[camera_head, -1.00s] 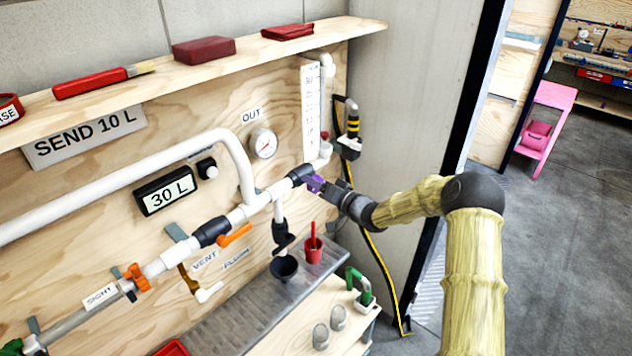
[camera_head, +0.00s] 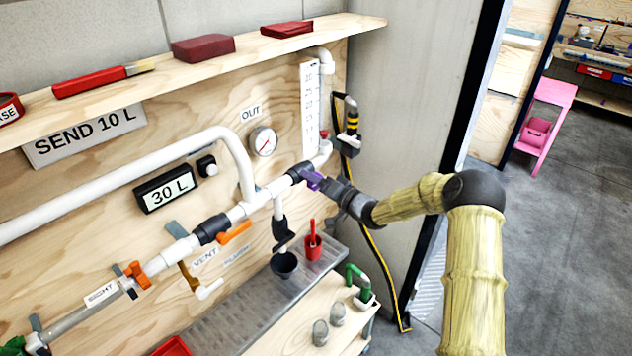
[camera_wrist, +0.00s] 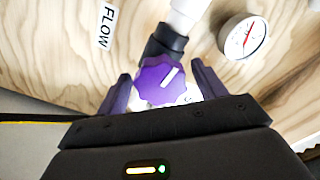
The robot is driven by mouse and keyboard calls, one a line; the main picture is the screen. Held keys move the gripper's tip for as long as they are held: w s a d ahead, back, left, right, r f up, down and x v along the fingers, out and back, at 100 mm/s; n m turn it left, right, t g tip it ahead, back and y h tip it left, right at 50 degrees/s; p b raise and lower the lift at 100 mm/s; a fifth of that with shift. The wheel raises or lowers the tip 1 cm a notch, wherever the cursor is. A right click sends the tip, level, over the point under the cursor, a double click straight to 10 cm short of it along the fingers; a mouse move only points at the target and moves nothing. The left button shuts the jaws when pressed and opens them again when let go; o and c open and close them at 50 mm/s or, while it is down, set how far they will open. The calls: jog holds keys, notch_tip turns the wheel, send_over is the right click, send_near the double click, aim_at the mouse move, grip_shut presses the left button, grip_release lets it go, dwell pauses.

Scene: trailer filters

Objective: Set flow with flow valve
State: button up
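The flow valve has a purple lobed knob with a white pointer line, seen in the wrist view (camera_wrist: 162,82). It sits on a black fitting (camera_wrist: 165,42) of the white pipe, near a FLOW label (camera_wrist: 105,26). My gripper (camera_wrist: 163,92) has one finger on each side of the knob. The fingers look open, with a small gap showing at the right; contact on the left is unclear. In the head view my gripper (camera_head: 322,184) reaches the pipe end from the right and hides part of the knob.
A round gauge (camera_head: 263,142) under an OUT label is close to the valve. A 30 L display (camera_head: 166,189) and a SEND 10 L sign (camera_head: 85,136) are left. A shelf (camera_head: 200,75) runs above.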

jog(key=shift+s, duration=0.1)
jog(key=b+v, duration=0.4)
jog(key=v, duration=1.3)
jog(key=shift+d+f, duration=0.1)
jog(key=s+d+f+g+h, duration=0.3)
jog(key=s+d+h, duration=0.3)
jog(key=s+h, duration=0.55)
jog(key=s+r+g+h, duration=0.1)
jog(key=s+g, duration=0.4)
jog(key=s, duration=1)
jog(key=shift+s+d+h, duration=0.3)
jog(key=shift+d+h, duration=0.2)
jog(key=shift+h, duration=0.35)
